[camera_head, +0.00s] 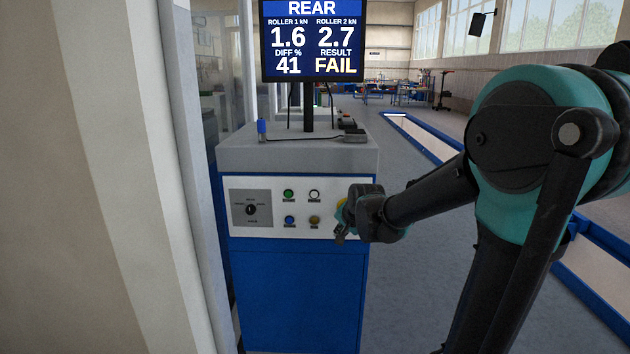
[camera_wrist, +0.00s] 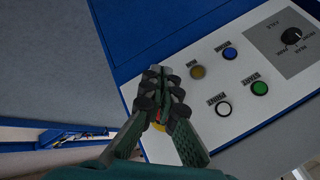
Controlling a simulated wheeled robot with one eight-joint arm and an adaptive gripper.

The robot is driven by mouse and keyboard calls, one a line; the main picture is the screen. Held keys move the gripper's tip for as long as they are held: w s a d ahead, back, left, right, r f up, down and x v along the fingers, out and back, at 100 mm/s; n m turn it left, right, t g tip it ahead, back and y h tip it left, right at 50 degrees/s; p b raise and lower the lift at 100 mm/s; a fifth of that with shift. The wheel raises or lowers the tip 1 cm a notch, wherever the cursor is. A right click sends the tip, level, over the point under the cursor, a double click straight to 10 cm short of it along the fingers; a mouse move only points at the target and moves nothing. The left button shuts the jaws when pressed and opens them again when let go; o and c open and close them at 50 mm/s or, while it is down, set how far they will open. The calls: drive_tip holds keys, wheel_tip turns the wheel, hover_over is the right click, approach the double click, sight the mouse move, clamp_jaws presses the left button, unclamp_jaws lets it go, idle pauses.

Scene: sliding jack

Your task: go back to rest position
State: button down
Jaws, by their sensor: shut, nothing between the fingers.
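My gripper (camera_head: 340,236) is at the right end of the white control panel (camera_head: 275,188) on the blue cabinet (camera_head: 298,290). In the wrist view my gripper (camera_wrist: 158,72) has its fingers together, with nothing between them. A yellow and red part (camera_wrist: 159,128) shows behind the fingers and is mostly hidden. The panel carries green (camera_head: 288,194), white (camera_head: 314,195), blue (camera_head: 290,220) and yellow (camera_head: 314,220) buttons and a black rotary knob (camera_head: 251,209). I cannot tell whether the fingertips touch the panel.
A monitor (camera_head: 312,40) above the cabinet reads REAR, 1.6, 2.7, 41 and FAIL. A wall and post (camera_head: 120,180) stand close at the left. A blue-edged pit (camera_head: 425,135) lies in the floor at the right. Grey floor (camera_head: 410,290) is open right of the cabinet.

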drive_tip(key=s+d+f+n+g, duration=0.1)
drive_tip(key=s+d+f+n, duration=0.1)
drive_tip(key=s, duration=0.6)
drive_tip(key=s+d+f+n+g+h, duration=0.1)
drive_tip(key=s+d+f+n, duration=0.2)
drive_tip(key=s, duration=0.6)
drive_tip(key=s+d+f+n+g+h, duration=0.1)
drive_tip(key=s+d+f+n, duration=0.1)
drive_tip(key=s+d+f, duration=0.4)
drive_tip(key=s+f, duration=0.1)
drive_tip(key=s, duration=0.1)
drive_tip(key=shift+s+f+n, duration=0.25)
drive_tip(key=shift+s+n, duration=0.05)
drive_tip(key=shift+n, duration=0.1)
drive_tip(key=shift+w+d, duration=0.1)
drive_tip(key=shift+d, duration=0.05)
